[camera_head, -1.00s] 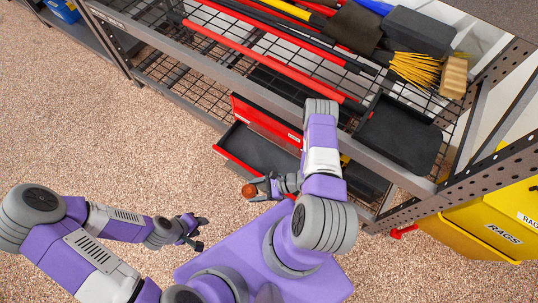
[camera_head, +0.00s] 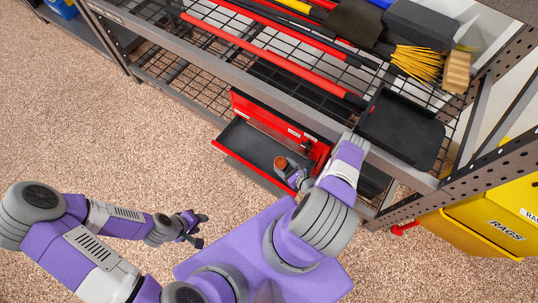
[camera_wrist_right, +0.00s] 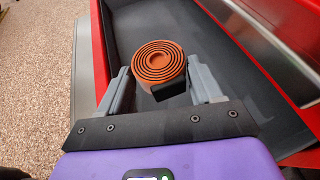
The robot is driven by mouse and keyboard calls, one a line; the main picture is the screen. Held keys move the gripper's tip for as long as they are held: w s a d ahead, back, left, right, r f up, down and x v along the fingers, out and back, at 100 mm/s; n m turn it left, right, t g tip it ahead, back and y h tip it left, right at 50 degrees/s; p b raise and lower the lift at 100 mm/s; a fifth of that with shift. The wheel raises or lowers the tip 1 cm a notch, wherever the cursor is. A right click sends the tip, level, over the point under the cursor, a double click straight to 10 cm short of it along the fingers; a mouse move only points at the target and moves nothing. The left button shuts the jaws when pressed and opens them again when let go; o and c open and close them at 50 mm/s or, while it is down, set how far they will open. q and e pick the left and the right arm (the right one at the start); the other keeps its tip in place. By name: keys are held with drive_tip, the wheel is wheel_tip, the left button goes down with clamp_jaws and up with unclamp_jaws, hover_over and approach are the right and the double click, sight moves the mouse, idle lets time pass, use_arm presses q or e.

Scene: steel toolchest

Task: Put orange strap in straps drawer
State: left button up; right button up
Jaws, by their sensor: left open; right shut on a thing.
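The orange strap (camera_wrist_right: 158,64), a rolled coil with a dark end piece, is held between the fingers of my right gripper (camera_wrist_right: 160,82). In the head view the strap (camera_head: 281,162) and right gripper (camera_head: 287,170) are over the open drawer of the red toolchest. The drawer (camera_head: 238,141) has a red front and a dark, empty-looking floor; it also fills much of the right wrist view (camera_wrist_right: 222,45). The strap appears above the drawer floor; the exact height is hard to tell. My left gripper (camera_head: 201,228) is open and empty, over the floor at lower left.
The red toolchest (camera_head: 262,112) sits under a steel wire shelf with long-handled tools, a broom (camera_head: 415,66) and a black tray (camera_head: 400,130). A yellow rags bin (camera_head: 490,228) stands at right. Open speckled floor lies to the left.

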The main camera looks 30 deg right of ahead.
drive_tip(key=b, duration=0.2)
hover_over(269, 159)
drive_tip(key=s, duration=0.3)
drive_tip(key=f, duration=0.3)
drive_tip(key=shift+s+d+f, duration=0.1)
drive_tip(key=shift+d+f, duration=0.25)
drive_tip(key=shift+f, duration=0.05)
drive_tip(key=w+f+b, duration=0.1)
drive_tip(key=w, duration=0.1)
drive_tip(key=w+f+b, duration=0.1)
drive_tip(key=shift+w+a+f+b, duration=0.25)
drive_tip(key=shift+f+b, duration=0.05)
drive_tip(key=shift+f, duration=0.05)
drive_tip(key=shift+r, duration=0.15)
drive_tip(key=o, duration=0.9)
drive_tip(key=shift+f, duration=0.2)
drive_tip(key=shift+r, duration=0.1)
